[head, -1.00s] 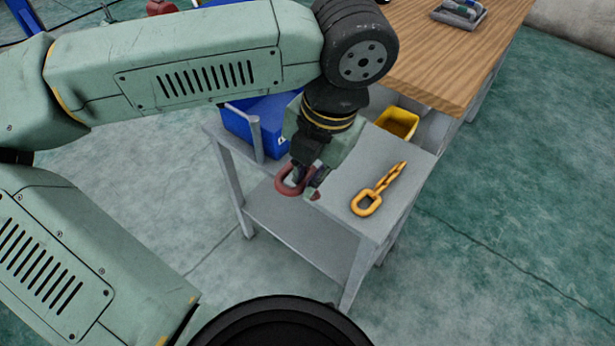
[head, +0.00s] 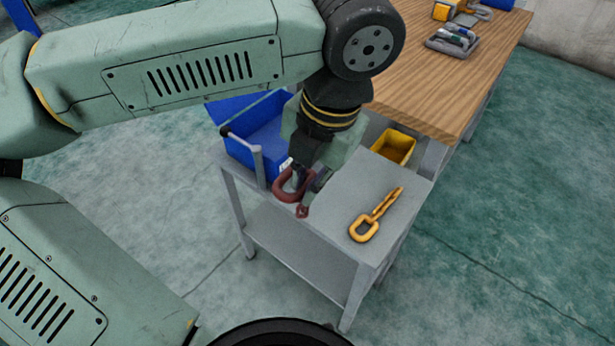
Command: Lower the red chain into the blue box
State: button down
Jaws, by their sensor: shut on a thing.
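The red chain shows as a dark red ring (head: 283,190) with a smaller red piece below it, at my gripper (head: 300,182). My gripper points down and is shut on the red chain near the cart's front edge. The fingertips are partly hidden by the ring and the wrist. The blue box (head: 241,153) stands on the cart, left of and behind my gripper, open at the top. My arm hides part of its right side. I cannot tell whether the chain touches the cart top.
The cart's upright post and handle (head: 257,164) stand beside the blue box. A wooden table (head: 455,75) with a grey tray (head: 454,41) is behind.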

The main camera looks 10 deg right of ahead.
jog(key=shift+w, duration=0.1)
dwell(0.5)
jog(key=w, duration=4)
jog(key=shift+w+d+p, duration=0.15)
jog(key=shift+d+p, duration=0.1)
jog(key=shift+p, duration=0.15)
jog(key=shift+r, duration=0.15)
